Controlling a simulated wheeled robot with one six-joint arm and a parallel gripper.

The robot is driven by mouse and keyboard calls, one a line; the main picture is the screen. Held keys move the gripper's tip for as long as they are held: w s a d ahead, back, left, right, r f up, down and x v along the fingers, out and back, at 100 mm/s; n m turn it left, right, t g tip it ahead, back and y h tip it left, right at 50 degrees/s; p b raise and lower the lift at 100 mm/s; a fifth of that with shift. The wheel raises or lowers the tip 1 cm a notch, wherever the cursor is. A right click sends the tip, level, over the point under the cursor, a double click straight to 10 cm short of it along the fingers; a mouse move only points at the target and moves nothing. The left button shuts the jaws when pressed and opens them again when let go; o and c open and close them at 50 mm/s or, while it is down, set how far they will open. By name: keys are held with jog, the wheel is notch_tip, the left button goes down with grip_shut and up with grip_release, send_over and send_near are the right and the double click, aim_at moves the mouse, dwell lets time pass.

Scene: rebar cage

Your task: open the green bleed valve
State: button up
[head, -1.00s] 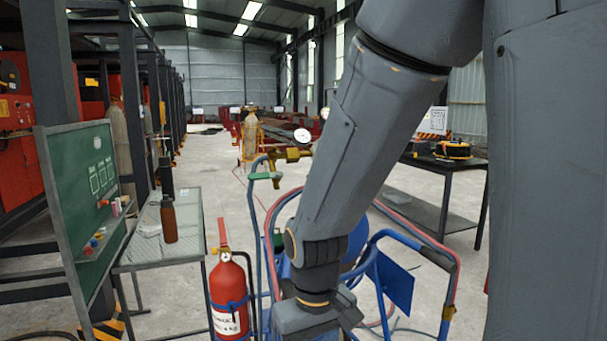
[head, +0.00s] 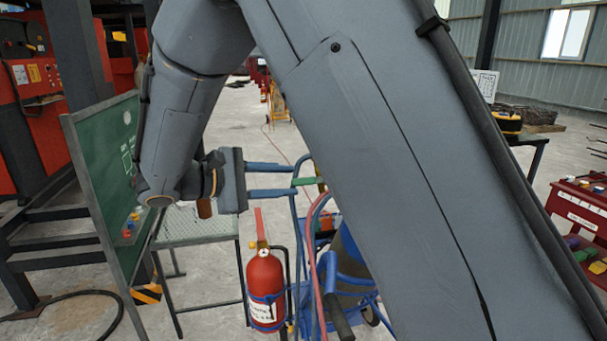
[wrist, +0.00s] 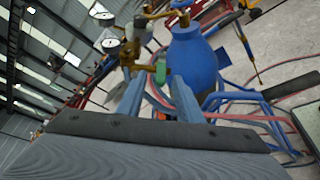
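The green bleed valve handle (head: 307,181) shows in the head view as a short green bar just beyond my fingertips, at the left edge of my arm. In the wrist view the green handle (wrist: 157,92) lies between my two fingers near their tips, below brass fittings. My gripper (head: 291,180) is open, with its two blue-grey fingers apart, one above and one below the handle's level. It also shows in the wrist view (wrist: 157,88). I cannot tell whether a finger touches the handle. My arm hides much of the fittings in the head view.
A blue cylinder (wrist: 193,62) stands close beside the fittings. Red and blue hoses (head: 313,225) and a blue cart frame (head: 365,285) are below. A red fire extinguisher (head: 264,285) stands in front. A wire-topped table (head: 205,229) and green board (head: 100,170) are left.

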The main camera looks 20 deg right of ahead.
aim_at(301, 182)
jog(key=shift+p+x, duration=1)
jog(key=shift+x, duration=2)
jog(key=shift+f, duration=0.15)
grip_shut()
